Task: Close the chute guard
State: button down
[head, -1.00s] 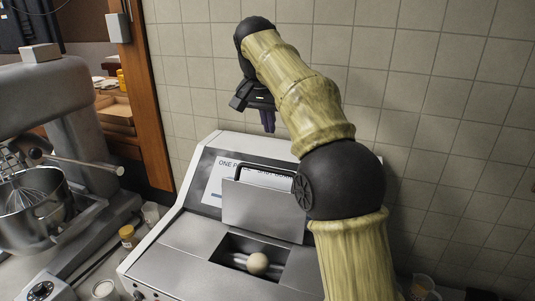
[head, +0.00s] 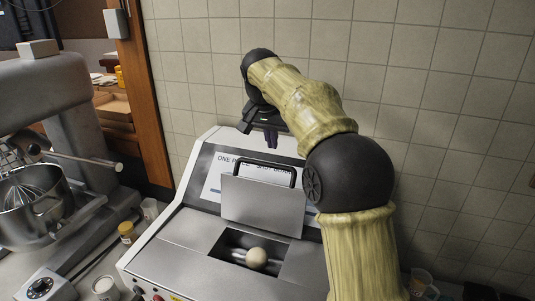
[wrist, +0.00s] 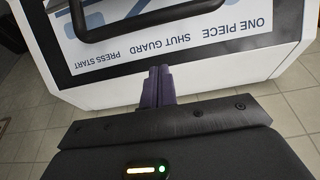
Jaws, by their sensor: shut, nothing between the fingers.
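The chute guard (head: 262,206) is a grey metal flap with a black bar handle (head: 265,166) along its top. It stands raised behind the chute opening (head: 226,254) of a grey and white machine. A pale dough ball (head: 256,257) sits in the opening. My gripper (head: 271,138) is shut and empty, above and behind the guard at the machine's top edge. In the wrist view its purple fingers (wrist: 158,86) are together near the machine's top edge, apart from the black handle (wrist: 150,18).
The machine's sign (wrist: 170,40) reads "one piece, shut guard, press start". A stand mixer (head: 50,130) with a steel bowl (head: 35,205) is at left. Small jars (head: 127,232) stand between them. A tiled wall (head: 440,90) is close behind.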

jog(key=s+f, duration=0.1)
jog(key=s+a+f+p, duration=0.1)
jog(key=shift+s+a+f, duration=0.1)
jog(key=shift+s+f, duration=0.15)
jog(key=shift+s, duration=0.15)
dwell(0.5)
